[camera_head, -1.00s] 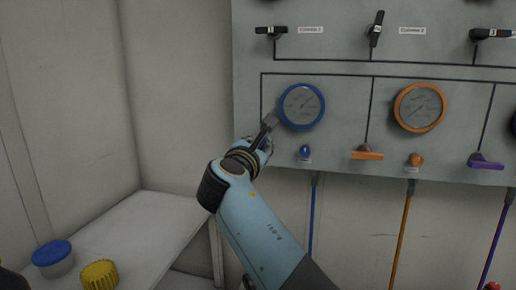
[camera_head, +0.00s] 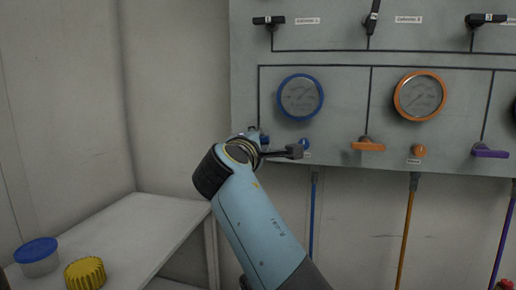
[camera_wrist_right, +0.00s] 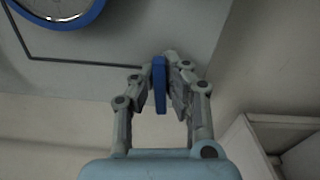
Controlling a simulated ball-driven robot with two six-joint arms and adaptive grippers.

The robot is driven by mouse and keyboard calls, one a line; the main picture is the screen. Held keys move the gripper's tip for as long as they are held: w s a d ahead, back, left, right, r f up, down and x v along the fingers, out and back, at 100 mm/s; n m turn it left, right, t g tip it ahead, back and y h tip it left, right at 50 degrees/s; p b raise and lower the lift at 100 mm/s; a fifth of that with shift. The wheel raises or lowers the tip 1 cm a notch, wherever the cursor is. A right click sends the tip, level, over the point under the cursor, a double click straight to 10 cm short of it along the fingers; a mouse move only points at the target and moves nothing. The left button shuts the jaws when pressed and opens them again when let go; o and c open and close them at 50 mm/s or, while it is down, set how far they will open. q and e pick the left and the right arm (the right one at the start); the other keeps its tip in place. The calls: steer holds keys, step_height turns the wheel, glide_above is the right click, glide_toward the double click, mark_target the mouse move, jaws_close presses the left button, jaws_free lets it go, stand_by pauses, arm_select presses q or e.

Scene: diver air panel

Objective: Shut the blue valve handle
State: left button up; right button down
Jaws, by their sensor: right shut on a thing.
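The blue valve handle (camera_wrist_right: 160,84) shows in the right wrist view as a narrow blue bar between the fingers. My right gripper (camera_wrist_right: 164,95) is shut on it, with fingers on both sides. In the head view the right gripper (camera_head: 262,144) is at the panel, below and left of the blue-rimmed gauge (camera_head: 300,97). It covers nearly all of the handle there, so how far the handle is turned is hard to tell in that view. My left gripper is not in view.
The grey panel (camera_head: 340,110) also carries an orange handle (camera_head: 368,145), a purple handle (camera_head: 490,152) and an orange gauge (camera_head: 420,96). Hoses hang below.

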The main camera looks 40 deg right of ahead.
steer(key=shift+f+m+b, duration=0.25)
steer(key=shift+m+b, duration=0.25)
steer(key=shift+m, duration=0.3)
steer(key=c, duration=1.4)
jaws_free()
steer(key=shift+s+a+r, duration=0.1)
steer(key=shift+o, duration=0.2)
